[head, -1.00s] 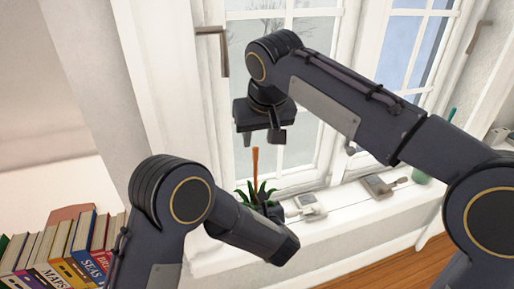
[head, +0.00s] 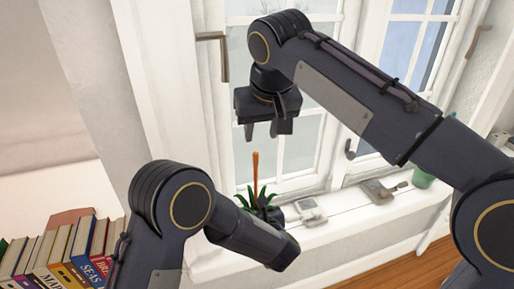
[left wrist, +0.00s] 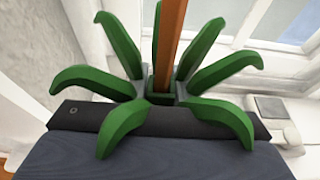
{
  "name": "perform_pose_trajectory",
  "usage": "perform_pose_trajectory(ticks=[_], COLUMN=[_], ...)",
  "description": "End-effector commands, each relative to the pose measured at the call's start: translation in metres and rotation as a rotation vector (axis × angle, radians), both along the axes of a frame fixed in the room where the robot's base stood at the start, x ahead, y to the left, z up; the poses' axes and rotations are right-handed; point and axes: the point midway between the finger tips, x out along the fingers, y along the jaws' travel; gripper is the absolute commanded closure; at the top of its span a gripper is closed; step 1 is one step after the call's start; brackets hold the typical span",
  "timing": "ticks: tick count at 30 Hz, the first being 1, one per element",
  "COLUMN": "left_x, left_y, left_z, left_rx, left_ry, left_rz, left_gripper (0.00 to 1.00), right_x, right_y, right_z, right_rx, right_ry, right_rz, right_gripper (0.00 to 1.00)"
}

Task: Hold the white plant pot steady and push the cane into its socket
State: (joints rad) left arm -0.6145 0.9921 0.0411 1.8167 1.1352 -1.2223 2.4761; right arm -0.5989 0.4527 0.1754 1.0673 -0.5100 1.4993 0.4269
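The orange-brown cane (head: 255,172) stands about upright among the green leaves of the plant (head: 243,200). In the left wrist view the cane (left wrist: 168,45) rises from a dark green square middle, its socket (left wrist: 163,84). The white pot's wall is hidden behind my left gripper and forearm. My left gripper's grey fingers (left wrist: 165,92) close in on both sides of the plant's middle, low at the pot; its tips are partly covered by leaves. My right gripper (head: 265,131) is above the cane's top, fingers apart and empty, not touching the cane.
The plant is at the white window sill (head: 350,224). A pale box-like object (head: 310,212) and a grey object (head: 382,190) lie to its right, with a green pot (head: 422,177) beyond. Window panes and a handle (head: 222,55) stand behind. Books (head: 75,250) are at lower left.

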Motion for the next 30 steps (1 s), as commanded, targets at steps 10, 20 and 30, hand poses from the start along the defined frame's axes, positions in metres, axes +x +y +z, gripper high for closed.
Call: perform_pose_trajectory(ticks=[10, 20, 30], left_x=[0.0, -0.026, -0.088], left_y=[0.0, -0.01, -0.029], left_z=[0.0, 0.01, 0.034], left_rx=[0.0, -0.001, -0.001], left_ry=[0.0, 0.0, 0.0], left_rz=[0.0, -0.004, -0.004], left_gripper=[0.56, 0.56, 0.56], right_x=[0.0, 0.0, 0.0], right_y=[0.0, 0.0, 0.0], right_z=[0.0, 0.0, 0.0], right_rx=[0.0, 0.0, 0.0], right_ry=[0.0, 0.0, 0.0], right_rz=[0.0, 0.0, 0.0], right_gripper=[0.62, 0.62, 0.62])
